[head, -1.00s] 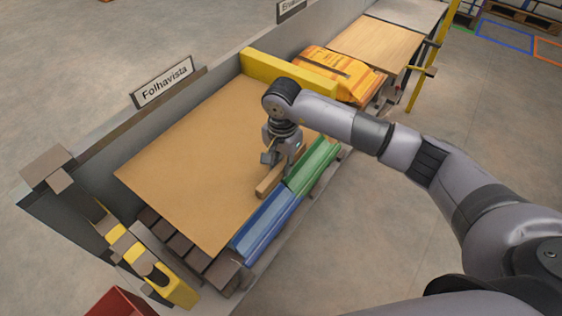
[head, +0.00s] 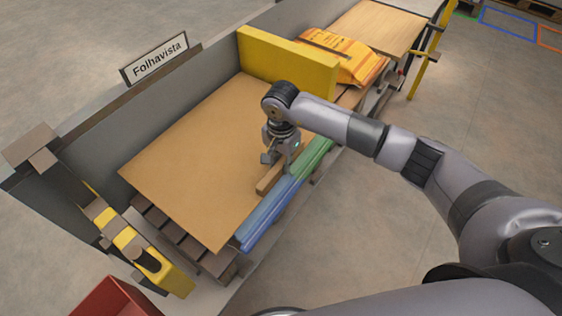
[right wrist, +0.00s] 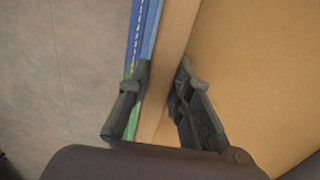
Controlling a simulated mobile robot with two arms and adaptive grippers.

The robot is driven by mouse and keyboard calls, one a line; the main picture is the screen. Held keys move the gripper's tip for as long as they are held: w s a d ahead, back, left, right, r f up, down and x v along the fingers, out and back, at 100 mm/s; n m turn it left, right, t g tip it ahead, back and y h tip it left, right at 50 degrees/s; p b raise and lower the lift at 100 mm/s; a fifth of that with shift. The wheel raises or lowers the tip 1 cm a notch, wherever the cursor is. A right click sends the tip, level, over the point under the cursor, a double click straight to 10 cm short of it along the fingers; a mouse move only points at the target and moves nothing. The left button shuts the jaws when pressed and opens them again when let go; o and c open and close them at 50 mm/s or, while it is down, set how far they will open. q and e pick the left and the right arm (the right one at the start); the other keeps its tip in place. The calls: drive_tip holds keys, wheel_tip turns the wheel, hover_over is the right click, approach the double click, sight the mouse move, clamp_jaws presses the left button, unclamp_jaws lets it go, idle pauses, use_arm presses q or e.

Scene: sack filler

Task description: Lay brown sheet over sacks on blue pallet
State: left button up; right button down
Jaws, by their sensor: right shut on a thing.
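The brown sheet (head: 195,150) lies flat and wide in the bay with the Folhavista sign, over dark slats (head: 180,235). It also fills the right of the right wrist view (right wrist: 260,65). A wooden bar (head: 268,183) runs along its near edge. My right gripper (head: 278,160) is shut on this bar, with one finger on each side of it in the right wrist view (right wrist: 158,90). I cannot tell whether the sheet is raised. An orange sack (head: 345,55) lies beyond the yellow block. No blue pallet shows clearly. My left gripper is out of view.
A yellow block (head: 288,65) stands at the sheet's far right end. A blue and green strip (head: 268,219) runs along the near side. A yellow post part (head: 165,273) and a red box (head: 115,300) are at lower left.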

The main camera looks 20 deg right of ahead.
drive_tip(key=c, duration=1.4)
unclamp_jaws()
drive_tip(key=shift+o, duration=0.2)
wheel_tip(320, 180, up, 12)
